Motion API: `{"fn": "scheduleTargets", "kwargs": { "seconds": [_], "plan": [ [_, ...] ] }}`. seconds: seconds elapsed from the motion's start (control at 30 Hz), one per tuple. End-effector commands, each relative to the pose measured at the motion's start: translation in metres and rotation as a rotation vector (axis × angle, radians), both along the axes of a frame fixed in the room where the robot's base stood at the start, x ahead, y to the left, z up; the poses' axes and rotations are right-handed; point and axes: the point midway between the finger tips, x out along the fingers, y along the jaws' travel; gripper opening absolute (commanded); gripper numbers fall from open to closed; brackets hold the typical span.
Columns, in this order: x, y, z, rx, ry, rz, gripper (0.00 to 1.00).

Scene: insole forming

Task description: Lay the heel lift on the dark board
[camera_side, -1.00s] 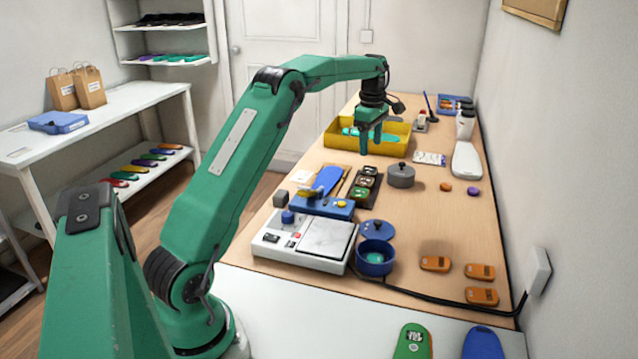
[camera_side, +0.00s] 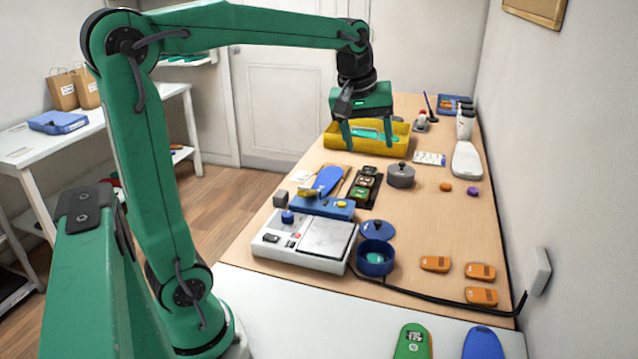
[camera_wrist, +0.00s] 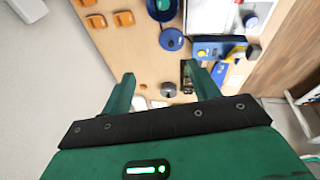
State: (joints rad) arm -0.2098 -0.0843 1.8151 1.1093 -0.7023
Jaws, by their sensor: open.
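Several small orange pieces (camera_side: 436,263) with dark labels, which look like heel lifts, lie on the near right of the wooden table; they also show at upper left in the wrist view (camera_wrist: 123,18). The dark board (camera_side: 363,188) lies mid-table and bears small brown and green pieces; in the wrist view (camera_wrist: 187,78) a finger partly hides it.
A grey lidded pot (camera_side: 401,176) stands right of the board. A blue clamp-like tool (camera_side: 322,207), a white scale (camera_side: 297,246), a blue pot (camera_side: 376,258) and its lid (camera_side: 377,230) stand nearer. A cable (camera_side: 430,298) runs along the front. The table's right middle is mostly clear.

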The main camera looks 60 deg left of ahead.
Motion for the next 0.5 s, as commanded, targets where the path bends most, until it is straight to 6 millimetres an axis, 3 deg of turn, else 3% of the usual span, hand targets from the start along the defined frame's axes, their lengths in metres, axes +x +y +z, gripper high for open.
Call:
{"fn": "scheduleTargets", "kwargs": {
  "seconds": [0.27,0.5],
  "plan": [
    [-0.063,-0.039,-0.006,0.091,-0.055,-0.306,0.61],
    [-0.114,-0.064,-0.027,0.179,-0.101,-0.563,0.61]
  ]
}}
